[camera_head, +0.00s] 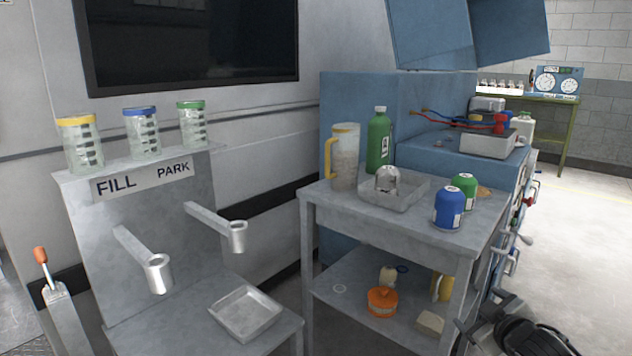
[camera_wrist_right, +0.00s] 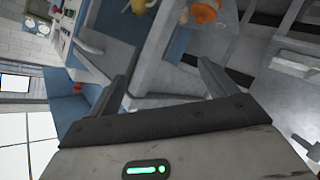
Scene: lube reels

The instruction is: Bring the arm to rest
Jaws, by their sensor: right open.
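My right gripper (camera_head: 492,318) is at the bottom right of the head view, dark and partly cut off by the lower edge, in front of the grey cart's right side. In the right wrist view its two fingers (camera_wrist_right: 163,88) stand wide apart with nothing between them. Beyond them are the grey cart (camera_wrist_right: 165,45) and the floor. The gripper appears apart from the cart. My left gripper is in neither view.
The grey cart (camera_head: 392,222) holds a pitcher (camera_head: 346,155), a green bottle (camera_head: 379,140), a tray (camera_head: 408,196) and blue (camera_head: 449,208) and green (camera_head: 465,188) containers. A FILL/PARK stand (camera_head: 140,190) with three jars is at left. Floor (camera_head: 580,260) at right is clear.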

